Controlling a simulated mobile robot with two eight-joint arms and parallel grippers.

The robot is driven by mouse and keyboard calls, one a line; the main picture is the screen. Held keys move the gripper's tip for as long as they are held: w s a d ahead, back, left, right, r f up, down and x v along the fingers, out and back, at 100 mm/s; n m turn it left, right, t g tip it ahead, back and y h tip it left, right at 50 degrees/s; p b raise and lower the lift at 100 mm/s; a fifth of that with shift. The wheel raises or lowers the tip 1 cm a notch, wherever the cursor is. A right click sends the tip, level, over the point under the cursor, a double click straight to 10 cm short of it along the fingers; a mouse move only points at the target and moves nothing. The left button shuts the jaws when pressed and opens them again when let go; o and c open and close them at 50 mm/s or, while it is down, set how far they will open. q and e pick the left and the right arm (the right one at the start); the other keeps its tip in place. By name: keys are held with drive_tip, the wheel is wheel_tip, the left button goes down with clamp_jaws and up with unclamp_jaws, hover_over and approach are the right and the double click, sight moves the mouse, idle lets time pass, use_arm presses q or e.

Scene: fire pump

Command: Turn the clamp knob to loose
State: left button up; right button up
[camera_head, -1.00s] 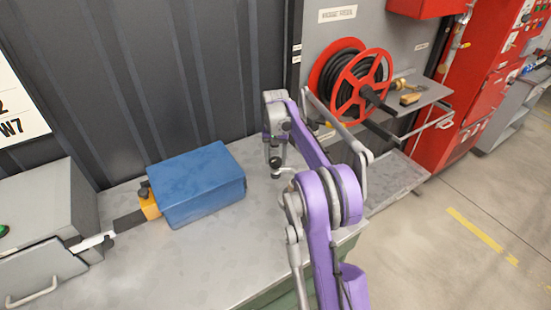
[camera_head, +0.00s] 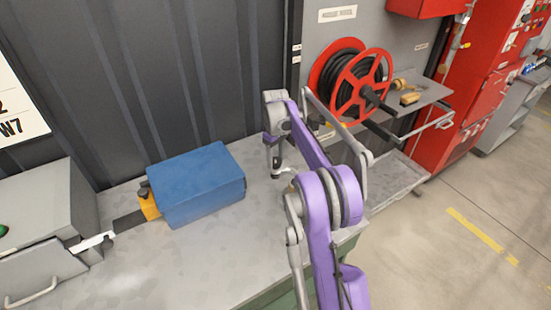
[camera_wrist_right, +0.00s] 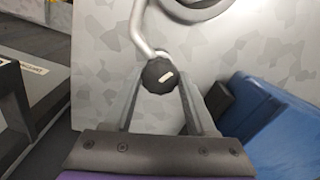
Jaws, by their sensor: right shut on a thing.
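The clamp knob (camera_wrist_right: 158,75) is dark, ridged and round with a small pale mark on top, in the middle of the right wrist view. A bent grey metal rod (camera_wrist_right: 138,30) runs to it from above. My right gripper (camera_wrist_right: 160,88) has one finger on each side of the knob and is shut on it. In the head view, my right gripper (camera_head: 277,168) points down over the bench, right of the blue box (camera_head: 197,184); its own arm partly covers it, and the knob cannot be made out there. My left gripper is out of view.
The grey bench top (camera_head: 190,258) is clear in front of the blue box. A yellow-and-black piece (camera_head: 147,202) sits at the box's left side, near a grey cabinet (camera_head: 40,225). A red hose reel (camera_head: 352,85) stands behind my right arm.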

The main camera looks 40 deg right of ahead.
sight(275, 160)
drive_tip(key=n, duration=0.5)
drive_tip(key=shift+n, duration=0.3)
idle(0.4)
drive_tip(key=o, duration=1.4)
drive_tip(key=shift+c, duration=0.2)
wheel_tip(275, 160, up, 11)
drive_tip(key=shift+p, duration=0.45)
drive_tip(key=shift+f, duration=0.1)
